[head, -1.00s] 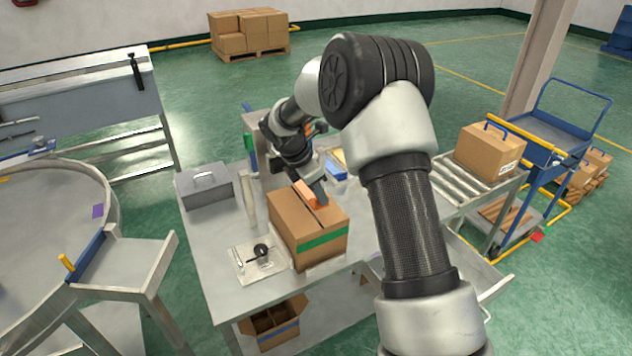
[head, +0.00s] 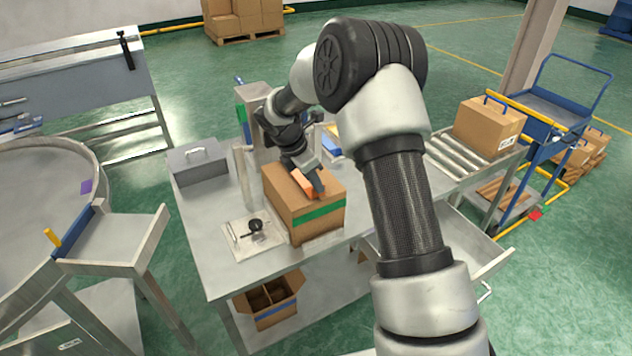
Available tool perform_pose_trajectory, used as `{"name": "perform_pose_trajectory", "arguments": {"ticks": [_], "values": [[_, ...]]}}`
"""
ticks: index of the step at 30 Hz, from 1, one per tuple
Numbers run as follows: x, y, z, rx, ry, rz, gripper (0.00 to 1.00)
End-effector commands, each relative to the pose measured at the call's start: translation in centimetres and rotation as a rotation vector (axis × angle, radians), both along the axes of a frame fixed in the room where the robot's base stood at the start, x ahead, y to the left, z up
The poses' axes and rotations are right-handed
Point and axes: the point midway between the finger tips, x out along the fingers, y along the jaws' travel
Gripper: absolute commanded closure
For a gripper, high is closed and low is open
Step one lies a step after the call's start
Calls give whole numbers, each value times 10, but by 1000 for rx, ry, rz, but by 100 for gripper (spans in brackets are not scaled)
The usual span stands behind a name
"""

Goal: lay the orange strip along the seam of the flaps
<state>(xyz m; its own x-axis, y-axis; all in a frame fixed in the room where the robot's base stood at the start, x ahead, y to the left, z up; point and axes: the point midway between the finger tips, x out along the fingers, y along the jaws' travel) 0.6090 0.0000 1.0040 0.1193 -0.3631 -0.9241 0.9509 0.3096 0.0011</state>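The closed carton (head: 280,205) stands on the steel table, with a green band (head: 318,215) on its front face. The orange strip (head: 306,184) is at the carton's top, roughly in line with the flap seam. My gripper (head: 314,186) reaches down from behind with its dark fingers at the strip, and it appears shut on it. The fingers and arm hide part of the strip and most of the seam. I cannot tell whether the strip fully touches the flaps.
A tray with a black tool (head: 238,242) lies left of the carton. A grey metal box (head: 197,166) and a post (head: 244,178) stand behind it. A roller conveyor (head: 455,160) with another carton (head: 487,127) is at the right. An open carton (head: 268,312) sits below the table.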

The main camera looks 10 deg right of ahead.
Motion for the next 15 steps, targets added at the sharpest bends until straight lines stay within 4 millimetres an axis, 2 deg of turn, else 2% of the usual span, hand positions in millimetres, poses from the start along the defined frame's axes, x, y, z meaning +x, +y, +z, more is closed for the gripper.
{"name": "perform_pose_trajectory", "arguments": {"ticks": [7, 12, 15], "values": [[0, 0, 0, 0, 0, 0, 100], [0, 0, 0, 0, 0, 0, 75], [0, 0, 0, 0, 0, -1, 75]]}}
